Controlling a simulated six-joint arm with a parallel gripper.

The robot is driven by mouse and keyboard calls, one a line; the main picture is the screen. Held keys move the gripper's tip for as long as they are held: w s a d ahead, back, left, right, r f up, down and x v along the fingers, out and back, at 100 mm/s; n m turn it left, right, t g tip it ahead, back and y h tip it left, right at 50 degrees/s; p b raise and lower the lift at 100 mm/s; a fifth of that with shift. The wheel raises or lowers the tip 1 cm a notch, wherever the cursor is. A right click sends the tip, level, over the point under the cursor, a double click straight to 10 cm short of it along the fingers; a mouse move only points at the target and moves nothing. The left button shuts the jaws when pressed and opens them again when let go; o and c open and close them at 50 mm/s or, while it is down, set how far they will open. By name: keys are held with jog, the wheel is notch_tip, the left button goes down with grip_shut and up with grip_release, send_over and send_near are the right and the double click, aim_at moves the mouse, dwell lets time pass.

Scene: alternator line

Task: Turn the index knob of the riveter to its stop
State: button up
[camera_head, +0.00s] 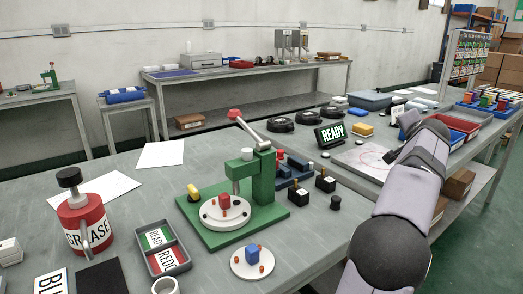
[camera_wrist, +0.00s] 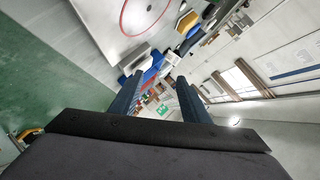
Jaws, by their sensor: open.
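The riveter (camera_head: 262,185) is a green press on a green base plate, at the middle of the bench in the head view. Its lever slants up to a red ball (camera_head: 234,114). A round white plate (camera_head: 225,222) with a red block sits under the ram. A yellow knob (camera_head: 193,191) stands at the plate's left rear; I cannot tell for certain that it is the index knob. My gripper is open and empty in the wrist view (camera_wrist: 159,82), apart from the riveter. In the head view my arm reaches right of the riveter and largely hides the gripper.
A grease can (camera_head: 85,225), a two-part tray (camera_head: 163,250) and a small round plate with a blue block (camera_head: 252,262) stand left and in front. Black blocks (camera_head: 325,182) and a READY sign (camera_head: 331,136) are right of the riveter. A red-circled white sheet (camera_head: 362,157) lies near my arm.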

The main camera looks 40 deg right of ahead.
jog(key=w+a+r+m+y+p, duration=0.1)
jog(key=w+a+r+m+p, duration=0.15)
jog(key=w+p, duration=0.35)
jog(key=w+a+r+m+t+y+p, duration=0.1)
jog(key=w+a+m+y+p, duration=0.1)
jog(key=w+a+p, duration=0.45)
jog(key=w+a+r+m+y+p, duration=0.1)
jog(key=w+r+m+p, duration=0.2)
jog(key=w, duration=0.5)
jog(key=w+a+r+m+y+p, duration=0.2)
jog(key=w+a+m+y+p, duration=0.3)
jog(key=w+a+p, duration=0.95)
jog(key=n+g+y+p, duration=0.3)
jog(key=n+g, duration=0.5)
jog(key=n, duration=0.9)
send_near(193, 193)
jog(key=shift+w+d+f, duration=0.25)
jog(key=shift+w+d, duration=0.05)
jog(key=shift+w, duration=0.3)
jog(key=shift+w+d+f, duration=0.25)
jog(key=shift+w+f, duration=0.05)
jog(key=shift+w, duration=0.3)
jog(key=shift+f+p, duration=1.45)
jog(key=shift+f, duration=2.25)
